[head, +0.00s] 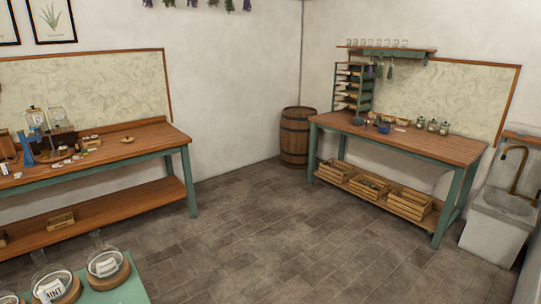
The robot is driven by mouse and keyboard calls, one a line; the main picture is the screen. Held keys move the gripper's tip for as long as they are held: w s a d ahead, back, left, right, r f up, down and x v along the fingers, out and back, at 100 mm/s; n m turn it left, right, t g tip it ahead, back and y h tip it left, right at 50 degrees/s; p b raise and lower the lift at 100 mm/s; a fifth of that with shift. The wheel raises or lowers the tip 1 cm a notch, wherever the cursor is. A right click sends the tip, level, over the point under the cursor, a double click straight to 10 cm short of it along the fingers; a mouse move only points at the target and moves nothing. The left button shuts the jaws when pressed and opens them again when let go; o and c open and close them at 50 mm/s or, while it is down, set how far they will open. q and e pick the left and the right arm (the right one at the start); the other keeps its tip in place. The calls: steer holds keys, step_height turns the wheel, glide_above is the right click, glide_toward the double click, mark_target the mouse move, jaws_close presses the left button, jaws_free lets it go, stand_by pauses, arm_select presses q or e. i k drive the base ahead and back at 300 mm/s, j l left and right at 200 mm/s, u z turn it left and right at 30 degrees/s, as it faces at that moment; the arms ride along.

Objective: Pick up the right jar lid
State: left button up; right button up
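Neither of my grippers shows in the head view. Two larger glass jars (57,116) stand at the back of the left workbench. Which lid is the right jar lid is unclear.
The left workbench (150,141) carries small items and a blue stand. The right workbench (440,145) has wooden crates (410,202) on its lower shelf. A barrel (296,136) stands in the corner, a stone sink (500,215) at far right. The tiled floor between is clear.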

mark_target(127, 140)
steer(key=i+l+z, duration=0.15)
steer(key=i, duration=0.25)
steer(key=i+l+z, duration=0.15)
steer(key=i+l, duration=0.2)
steer(key=i+j+u, duration=0.1)
steer(key=i+u, duration=0.65)
steer(key=i+l+u, duration=0.25)
steer(key=i+u, duration=0.15)
steer(key=i+j+u, duration=0.15)
steer(key=i+u, duration=0.15)
steer(key=i, duration=0.85)
steer(key=i+l+u, duration=0.1)
steer(key=i+u, duration=0.25)
steer(key=i, duration=0.8)
steer(key=i+l+u, duration=0.1)
steer(key=i+u, duration=0.25)
steer(key=i, duration=1.75)
